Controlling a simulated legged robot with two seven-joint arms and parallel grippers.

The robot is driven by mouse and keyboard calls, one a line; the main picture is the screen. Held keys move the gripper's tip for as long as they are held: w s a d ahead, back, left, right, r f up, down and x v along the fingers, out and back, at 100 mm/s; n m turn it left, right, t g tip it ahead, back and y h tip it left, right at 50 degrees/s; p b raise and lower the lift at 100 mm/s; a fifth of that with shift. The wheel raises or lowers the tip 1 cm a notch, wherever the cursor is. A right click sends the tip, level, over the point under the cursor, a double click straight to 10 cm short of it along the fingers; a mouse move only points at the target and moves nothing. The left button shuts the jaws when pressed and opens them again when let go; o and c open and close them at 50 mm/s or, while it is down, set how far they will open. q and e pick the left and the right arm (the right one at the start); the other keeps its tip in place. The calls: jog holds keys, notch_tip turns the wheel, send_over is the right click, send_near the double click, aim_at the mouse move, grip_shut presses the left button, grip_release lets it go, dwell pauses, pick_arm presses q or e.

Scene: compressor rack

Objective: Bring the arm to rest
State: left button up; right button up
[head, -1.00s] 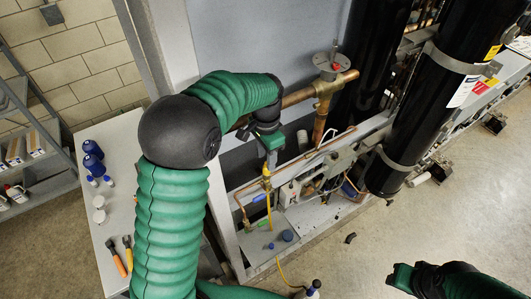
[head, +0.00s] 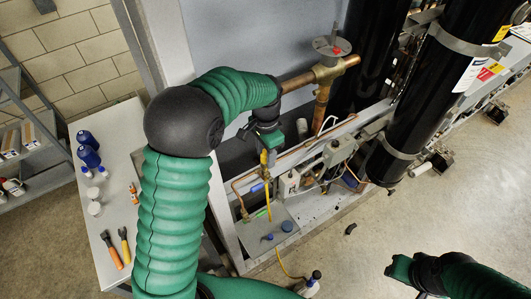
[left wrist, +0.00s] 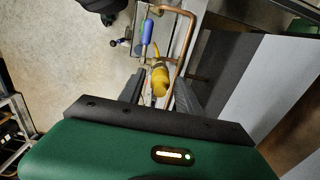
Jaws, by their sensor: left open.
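In the left wrist view the gripper's dark fingers (left wrist: 159,98) stand apart, with the yellow fitting (left wrist: 160,78) showing in the gap. Whether they touch it cannot be told. A blue handle (left wrist: 147,32) lies just beyond it. My right arm (head: 450,274) shows at the lower right; the state of its gripper is unclear.
The compressor frame with copper pipes (head: 322,85) and black cylinders (head: 430,90) stands close at the right. A grey table (head: 112,215) with blue bottles (head: 88,150) and orange-handled tools (head: 112,252) is at the left. Open floor (head: 380,245) lies between the frame and my right arm.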

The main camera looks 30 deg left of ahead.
pick_arm(q)
jog(key=shift+s, duration=0.1)
grip_shut()
jog(key=shift+r, duration=0.1)
